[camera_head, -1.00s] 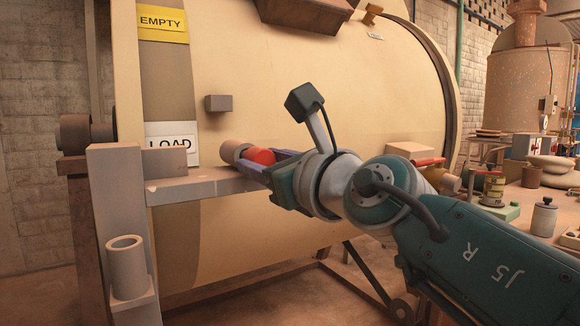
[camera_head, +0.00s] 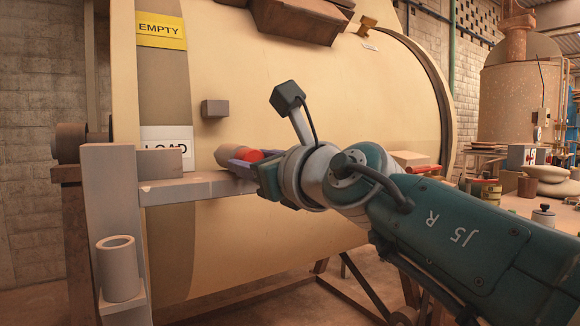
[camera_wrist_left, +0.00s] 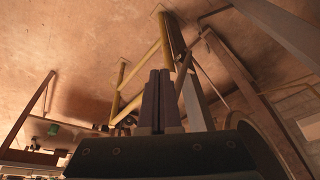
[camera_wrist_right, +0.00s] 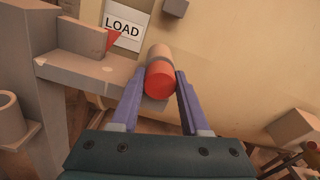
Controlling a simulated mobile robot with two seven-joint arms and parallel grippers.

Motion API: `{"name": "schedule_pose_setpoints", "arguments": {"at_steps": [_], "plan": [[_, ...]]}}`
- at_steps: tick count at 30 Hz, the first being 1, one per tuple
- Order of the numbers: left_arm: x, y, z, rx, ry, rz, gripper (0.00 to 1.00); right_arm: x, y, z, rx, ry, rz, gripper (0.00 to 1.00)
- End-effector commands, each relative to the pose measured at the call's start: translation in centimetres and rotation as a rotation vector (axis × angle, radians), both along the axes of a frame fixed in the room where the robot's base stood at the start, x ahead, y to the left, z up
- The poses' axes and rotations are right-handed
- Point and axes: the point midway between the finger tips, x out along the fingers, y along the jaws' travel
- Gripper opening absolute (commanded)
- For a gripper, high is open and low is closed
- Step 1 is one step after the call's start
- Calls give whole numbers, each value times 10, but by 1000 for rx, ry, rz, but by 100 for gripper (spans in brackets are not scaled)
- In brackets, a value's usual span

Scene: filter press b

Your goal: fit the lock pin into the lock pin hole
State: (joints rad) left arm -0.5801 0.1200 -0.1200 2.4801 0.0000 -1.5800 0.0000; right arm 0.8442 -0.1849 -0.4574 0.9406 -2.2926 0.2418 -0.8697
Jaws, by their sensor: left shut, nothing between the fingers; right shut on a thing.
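The lock pin is a tan cylinder with a red end (camera_wrist_right: 158,77); in the head view its red part (camera_head: 254,155) shows beside the bracket bar. My right gripper (camera_wrist_right: 159,88) is shut on it, one purple finger on each side. The pin's tan end points away toward the drum, near the grey bracket bar (camera_head: 190,188) and the LOAD label (camera_head: 167,143). I cannot see the lock pin hole or tell whether the tip touches anything. My left gripper (camera_wrist_left: 159,75) shows in its wrist view, fingers together, empty, above the floor.
The large cream drum (camera_head: 320,110) fills the middle, with an EMPTY label (camera_head: 161,30) and a small grey block (camera_head: 215,108) on it. A grey post (camera_head: 112,200) carries the bar and an open tube (camera_head: 119,268). A cluttered bench stands at the right.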

Motion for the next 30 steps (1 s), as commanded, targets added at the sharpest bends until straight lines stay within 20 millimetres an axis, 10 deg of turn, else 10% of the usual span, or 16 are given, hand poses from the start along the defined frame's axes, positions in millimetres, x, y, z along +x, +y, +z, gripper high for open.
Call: {"name": "schedule_pose_setpoints", "arguments": {"at_steps": [7, 8, 17, 30], "plan": [[0, 0, -7, 0, 0, 0, 0, 4, 3, 2, 3, -4, 0, 0], [0, 0, -7, 0, 0, 0, 0, 4, 4, 2, 3, -4, 0, 46], [0, 0, -6, 0, 0, 0, 0, 3, 3, 1, 1, -2, 1, 80], [0, 0, 8, 0, 0, 0, 0, -5, -3, 3, 2, 3, 1, 80]]}}
